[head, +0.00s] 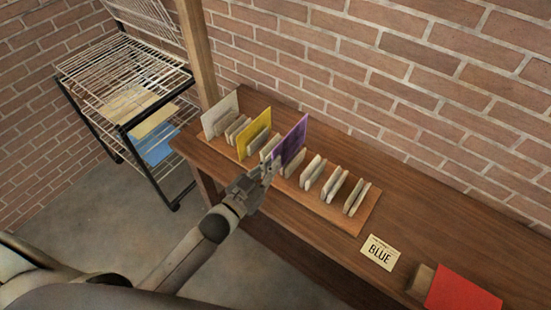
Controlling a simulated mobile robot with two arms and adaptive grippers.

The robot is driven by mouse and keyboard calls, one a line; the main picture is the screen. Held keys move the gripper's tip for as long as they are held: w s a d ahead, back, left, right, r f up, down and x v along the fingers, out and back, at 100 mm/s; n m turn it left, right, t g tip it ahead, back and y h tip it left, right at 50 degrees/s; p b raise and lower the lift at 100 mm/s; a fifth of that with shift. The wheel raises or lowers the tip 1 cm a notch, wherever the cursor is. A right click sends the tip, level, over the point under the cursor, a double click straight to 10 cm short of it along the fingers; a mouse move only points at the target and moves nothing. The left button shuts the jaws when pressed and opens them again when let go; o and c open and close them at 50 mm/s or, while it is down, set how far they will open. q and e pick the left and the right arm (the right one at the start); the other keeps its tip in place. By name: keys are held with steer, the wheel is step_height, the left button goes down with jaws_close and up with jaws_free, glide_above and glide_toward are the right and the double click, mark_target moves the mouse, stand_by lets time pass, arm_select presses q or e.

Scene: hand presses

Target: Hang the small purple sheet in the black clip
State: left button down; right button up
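The purple sheet (292,139) stands upright in a slotted wooden rack (372,206) on the bench. My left gripper (270,166) is at the front of the rack, close to the sheet's lower left edge in the picture. Its fingertips are small and overlap the rack pieces, so I cannot tell whether they touch the sheet or how far they are open. My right gripper is not in view. I see no black clip in this view.
A yellow sheet (252,137) and a pale sheet (221,113) stand in the same rack. A "BLUE" card (379,253), a small block (420,279) and a red sheet (462,291) lie to the right. A wire drying rack (120,72) stands left of the bench (440,225).

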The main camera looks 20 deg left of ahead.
arm_select(q)
steer(key=shift+p+v, duration=0.7)
steer(key=shift+v, duration=1.5)
steer(key=s+a+r+n+y, duration=0.1)
steer(key=s+r+n+y, duration=0.1)
steer(key=s+r, duration=0.3)
steer(key=s+a+r+n+t+y, duration=0.1)
steer(key=s+r+y, duration=0.3)
steer(key=r, duration=0.6)
steer(key=shift+s+a+n, duration=0.3)
steer(key=shift+s+n, duration=0.2)
steer(key=shift+s, duration=0.1)
